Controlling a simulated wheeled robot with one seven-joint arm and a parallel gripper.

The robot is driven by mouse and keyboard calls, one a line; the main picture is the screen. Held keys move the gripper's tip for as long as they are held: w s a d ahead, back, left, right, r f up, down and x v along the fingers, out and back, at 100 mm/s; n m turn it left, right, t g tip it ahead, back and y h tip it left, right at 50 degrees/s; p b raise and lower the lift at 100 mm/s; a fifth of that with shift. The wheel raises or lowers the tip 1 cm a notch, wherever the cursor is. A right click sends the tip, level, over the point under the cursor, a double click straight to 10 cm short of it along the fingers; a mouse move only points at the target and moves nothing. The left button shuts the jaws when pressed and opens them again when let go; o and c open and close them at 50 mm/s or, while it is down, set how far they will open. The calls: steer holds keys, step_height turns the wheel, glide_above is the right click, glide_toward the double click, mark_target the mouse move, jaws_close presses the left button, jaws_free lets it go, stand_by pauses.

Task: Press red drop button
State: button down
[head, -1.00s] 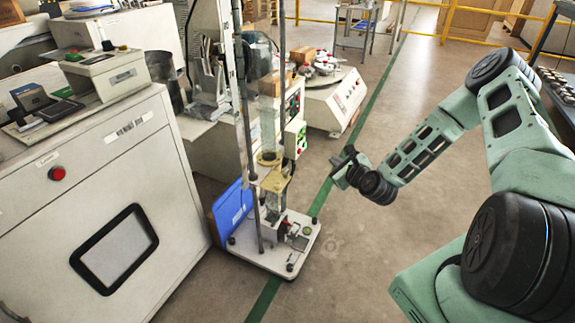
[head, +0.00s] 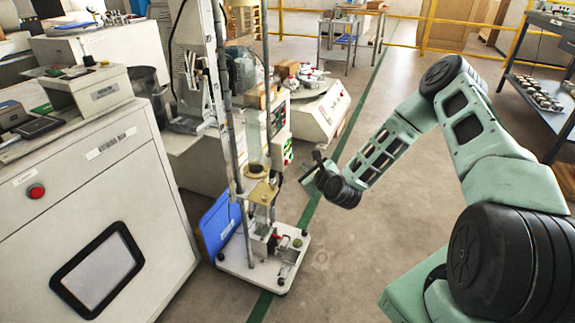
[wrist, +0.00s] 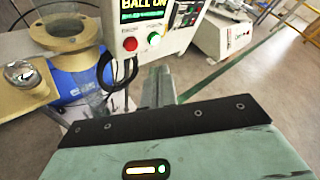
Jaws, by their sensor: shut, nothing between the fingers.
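The red button (wrist: 130,44) is on the front of a white control box (wrist: 118,30) in the wrist view, left of a green button (wrist: 154,38). A lit display reading "BALL ON" is above them. In the head view the control box (head: 280,135) is on the tall drop-test stand (head: 228,130), its buttons too small to make out well. My gripper (head: 308,172) is just right of and below the box in the head view. In the wrist view my gripper (wrist: 158,85) is shut and empty, below the buttons and apart from them.
Another red button (head: 36,191) is on the large white cabinet (head: 130,190) at left. A brass-coloured flange (wrist: 66,32) and a gauge (wrist: 22,72) stand left of the box. A white machine (head: 315,115) is behind; floor to the right is clear.

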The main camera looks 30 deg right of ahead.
steer(key=shift+w+a, duration=0.9)
steer(key=shift+w, duration=0.25)
stand_by(1.3)
steer(key=shift+w+a, duration=0.25)
steer(key=shift+w, duration=0.05)
steer(key=shift+w+a, duration=0.3)
steer(key=shift+w, duration=0.1)
stand_by(0.8)
steer(key=shift+s+d, duration=0.55)
steer(key=shift+s, duration=0.2)
steer(key=shift+s+d+p, duration=0.3)
steer(key=shift+s+d, duration=0.5)
steer(key=shift+s, duration=0.2)
steer(key=shift+s+d+p, duration=0.25)
steer(key=shift+s+d, duration=0.5)
steer(key=shift+s, duration=0.2)
